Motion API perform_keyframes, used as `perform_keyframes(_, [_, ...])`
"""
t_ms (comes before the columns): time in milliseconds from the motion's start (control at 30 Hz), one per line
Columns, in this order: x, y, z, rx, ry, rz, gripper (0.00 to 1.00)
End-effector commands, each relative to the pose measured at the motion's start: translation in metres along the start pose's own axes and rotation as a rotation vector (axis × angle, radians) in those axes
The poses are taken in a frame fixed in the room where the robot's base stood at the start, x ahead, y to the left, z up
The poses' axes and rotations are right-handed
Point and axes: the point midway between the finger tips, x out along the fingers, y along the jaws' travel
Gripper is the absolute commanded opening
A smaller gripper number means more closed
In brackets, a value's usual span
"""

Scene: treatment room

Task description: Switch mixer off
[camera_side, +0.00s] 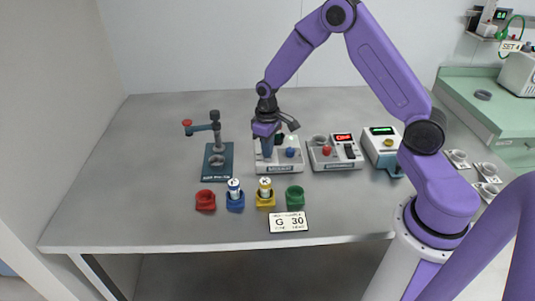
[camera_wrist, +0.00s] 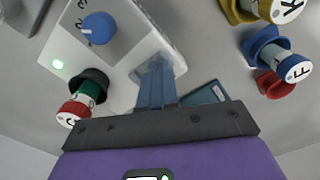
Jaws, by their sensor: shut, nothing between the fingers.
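A vial with a red cap (camera_wrist: 70,114) sits in a black holder (camera_wrist: 93,80) on the mixer. My gripper (camera_side: 267,155) points down at the mixer's left part. Its blue fingers (camera_wrist: 156,75) are together and empty, over or against the casing; contact cannot be told, and they hide what lies under them.
A teal-based press (camera_side: 217,165) stands left of the mixer. Red (camera_side: 205,200), blue (camera_side: 235,204), yellow (camera_side: 266,203) and green (camera_side: 295,197) holders and a "G 30" card (camera_side: 289,222) are in front. Devices with red (camera_side: 335,155) and green (camera_side: 383,148) displays stand right. The table's left is clear.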

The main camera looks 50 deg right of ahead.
Motion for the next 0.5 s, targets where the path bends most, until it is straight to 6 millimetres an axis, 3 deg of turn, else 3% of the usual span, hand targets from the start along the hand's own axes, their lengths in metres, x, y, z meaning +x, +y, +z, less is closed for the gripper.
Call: perform_keyframes(500, [0.0066, 0.0002, 0.0003, 0.0, -0.001, 0.0, 0.0])
